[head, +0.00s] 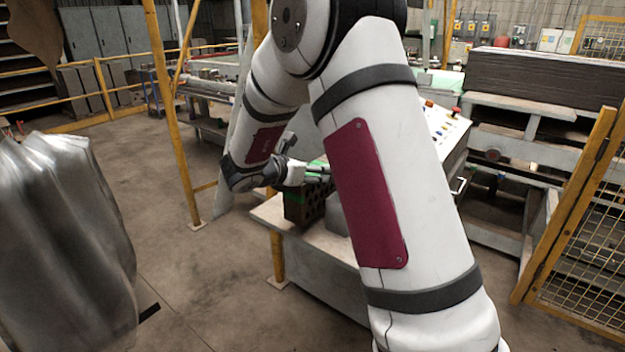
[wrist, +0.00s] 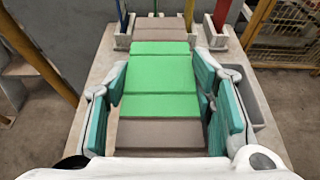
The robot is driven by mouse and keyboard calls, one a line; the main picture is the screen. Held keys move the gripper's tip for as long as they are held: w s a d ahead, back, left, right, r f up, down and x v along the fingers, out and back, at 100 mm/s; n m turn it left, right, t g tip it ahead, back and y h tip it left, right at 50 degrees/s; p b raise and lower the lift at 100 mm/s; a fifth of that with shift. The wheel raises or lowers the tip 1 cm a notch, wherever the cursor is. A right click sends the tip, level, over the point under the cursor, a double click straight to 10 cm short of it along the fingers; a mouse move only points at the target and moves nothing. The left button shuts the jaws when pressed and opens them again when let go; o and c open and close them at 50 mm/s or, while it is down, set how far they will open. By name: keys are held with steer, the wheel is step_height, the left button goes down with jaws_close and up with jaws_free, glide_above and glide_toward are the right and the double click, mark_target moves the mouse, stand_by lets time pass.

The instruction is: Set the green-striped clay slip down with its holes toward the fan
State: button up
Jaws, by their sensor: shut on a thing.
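The green-striped clay slip (head: 303,208) is a brown block with a green top band, and several holes show on its near side in the head view. In the wrist view the slip (wrist: 159,105) shows green and brown bands from above. My gripper (head: 318,172) is shut on it, with teal pads along its left and right sides in the wrist view (wrist: 161,82). The slip is over or on the pale table (head: 325,262); I cannot tell if it touches. My arm hides part of the table. I cannot make out a fan.
A grey bin (wrist: 256,105) stands on the table to the right of the slip. Small grey holders with coloured posts (wrist: 217,30) stand at the far end. A yellow post (head: 172,110) rises at the left, and a yellow mesh gate (head: 585,225) stands at the right.

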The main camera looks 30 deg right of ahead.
steer(key=shift+f, duration=1.2)
steer(key=o, duration=0.9)
steer(key=shift+f, duration=0.25)
steer(key=shift+c, duration=0.2)
steer(key=o, duration=0.4)
steer(key=shift+o, duration=0.2)
steer(key=shift+r, duration=0.1)
